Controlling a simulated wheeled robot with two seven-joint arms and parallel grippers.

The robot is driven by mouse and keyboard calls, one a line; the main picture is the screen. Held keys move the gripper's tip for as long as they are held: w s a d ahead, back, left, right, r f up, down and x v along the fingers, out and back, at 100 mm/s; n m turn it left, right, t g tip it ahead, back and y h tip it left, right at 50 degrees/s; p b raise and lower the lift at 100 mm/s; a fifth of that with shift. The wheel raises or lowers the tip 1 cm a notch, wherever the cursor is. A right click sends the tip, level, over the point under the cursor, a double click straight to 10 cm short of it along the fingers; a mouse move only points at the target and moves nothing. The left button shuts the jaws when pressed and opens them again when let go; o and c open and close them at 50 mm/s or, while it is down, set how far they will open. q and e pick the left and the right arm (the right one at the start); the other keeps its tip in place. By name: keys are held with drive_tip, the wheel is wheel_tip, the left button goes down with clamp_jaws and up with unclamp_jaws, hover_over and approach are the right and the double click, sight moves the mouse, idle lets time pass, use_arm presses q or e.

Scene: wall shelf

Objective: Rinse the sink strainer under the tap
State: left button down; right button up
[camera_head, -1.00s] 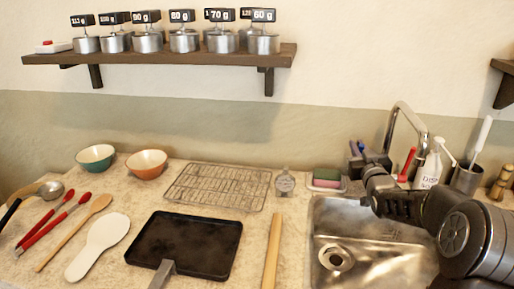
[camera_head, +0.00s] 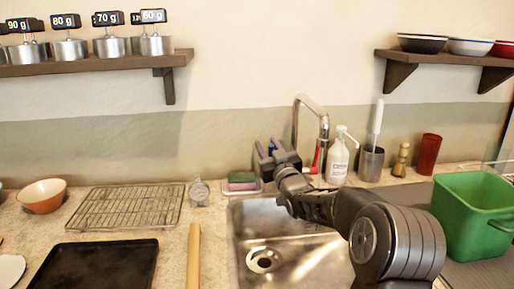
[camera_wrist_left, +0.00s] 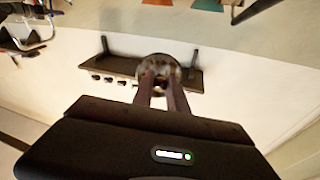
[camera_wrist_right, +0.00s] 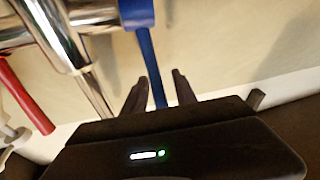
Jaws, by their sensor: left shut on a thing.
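My left gripper (camera_wrist_left: 163,98) is shut on the sink strainer (camera_wrist_left: 158,68), a round metal piece at its fingertips in the left wrist view. It is outside the head view. The chrome tap (camera_head: 323,125) rises behind the sink (camera_head: 290,248), with a red handle (camera_head: 317,157) and a blue handle (camera_wrist_right: 150,55). My right gripper (camera_head: 283,157) is at the tap, hiding part of its base. In the right wrist view its fingers (camera_wrist_right: 157,92) are apart, with the blue handle running down between them; contact cannot be told. No water shows at the spout.
A soap bottle (camera_head: 338,160), a utensil cup (camera_head: 370,163) and a red tumbler (camera_head: 430,147) stand right of the tap. A sponge (camera_head: 242,180) lies left of it. A green bin (camera_head: 465,215) stands at the right. The sink basin is empty around its drain (camera_head: 263,260).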

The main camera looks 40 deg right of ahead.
drive_tip(key=b+v, duration=0.1)
drive_tip(key=v, duration=1.1)
idle(1.2)
